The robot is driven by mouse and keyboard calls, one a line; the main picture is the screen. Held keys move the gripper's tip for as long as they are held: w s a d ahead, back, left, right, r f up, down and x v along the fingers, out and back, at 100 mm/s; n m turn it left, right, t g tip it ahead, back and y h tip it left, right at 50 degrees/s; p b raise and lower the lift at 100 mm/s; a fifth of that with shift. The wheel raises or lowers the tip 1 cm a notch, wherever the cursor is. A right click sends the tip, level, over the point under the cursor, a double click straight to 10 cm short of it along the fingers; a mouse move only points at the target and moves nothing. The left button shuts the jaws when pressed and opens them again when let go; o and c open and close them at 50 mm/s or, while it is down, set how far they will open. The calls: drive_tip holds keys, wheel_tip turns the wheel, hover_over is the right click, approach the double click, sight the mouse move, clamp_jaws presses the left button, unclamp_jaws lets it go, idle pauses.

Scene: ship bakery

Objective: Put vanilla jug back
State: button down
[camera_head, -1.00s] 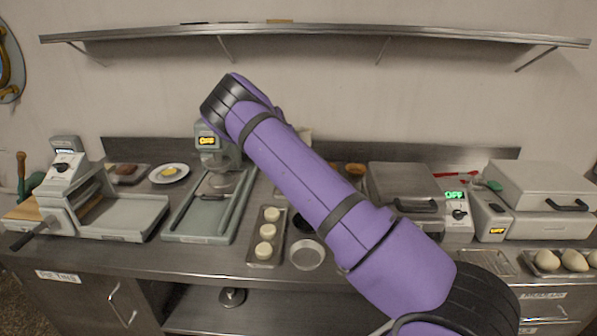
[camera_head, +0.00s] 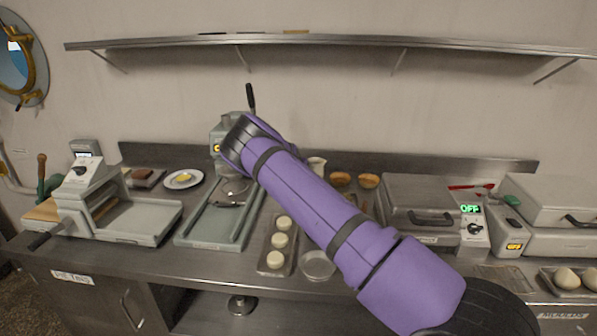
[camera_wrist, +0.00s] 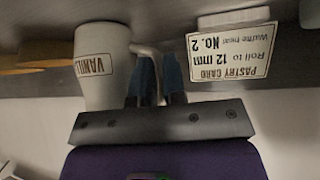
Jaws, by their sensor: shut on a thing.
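The white vanilla jug (camera_wrist: 102,70) shows in the wrist view, which is upside down; its label reads as vanilla, partly cut off by the angle. My gripper (camera_wrist: 158,80) is shut on the jug's handle with its two blue fingers, the jug's body beside them. The jug's base is at or close to the metal surface; I cannot tell if it touches. In the head view a bit of the white jug (camera_head: 317,166) shows behind my purple arm, near the back of the counter. My gripper is hidden there by the arm.
A pastry card (camera_wrist: 232,55) stands close beside the jug. Brown bowls (camera_head: 341,179) sit right of the jug in the head view. A tray of white rounds (camera_head: 264,262) lies in front.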

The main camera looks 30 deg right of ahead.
drive_tip(key=c, duration=1.2)
unclamp_jaws()
drive_tip(key=shift+f, duration=0.1)
